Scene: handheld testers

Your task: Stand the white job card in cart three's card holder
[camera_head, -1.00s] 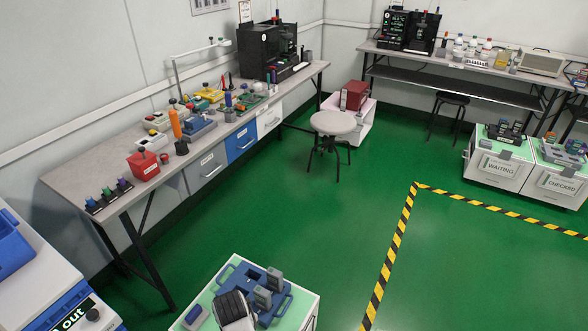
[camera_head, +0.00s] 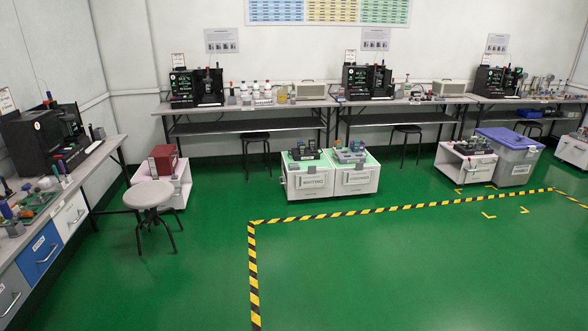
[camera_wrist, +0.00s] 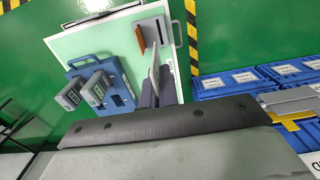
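My gripper (camera_wrist: 158,86) is in the lower middle of the wrist view, its dark fingers close together. A thin whitish plate, seen nearly edge-on, stands up between them and looks like the white job card (camera_wrist: 156,63). Beyond it is a cart top (camera_wrist: 90,42) with a pale green surface. A brown upright piece with a pale panel, possibly a card holder (camera_wrist: 138,35), is near its far edge. A blue tray (camera_wrist: 120,92) there holds two grey handheld testers (camera_wrist: 95,88). My gripper is outside the head view. I cannot tell which cart is cart three.
In the head view, the WAITING cart (camera_head: 309,184) and its neighbour (camera_head: 355,181) stand before the back benches. Another white cart (camera_head: 465,171) is beside a purple-lidded bin (camera_head: 512,170). A stool (camera_head: 149,195) stands left. Striped tape (camera_head: 400,208) borders open green floor.

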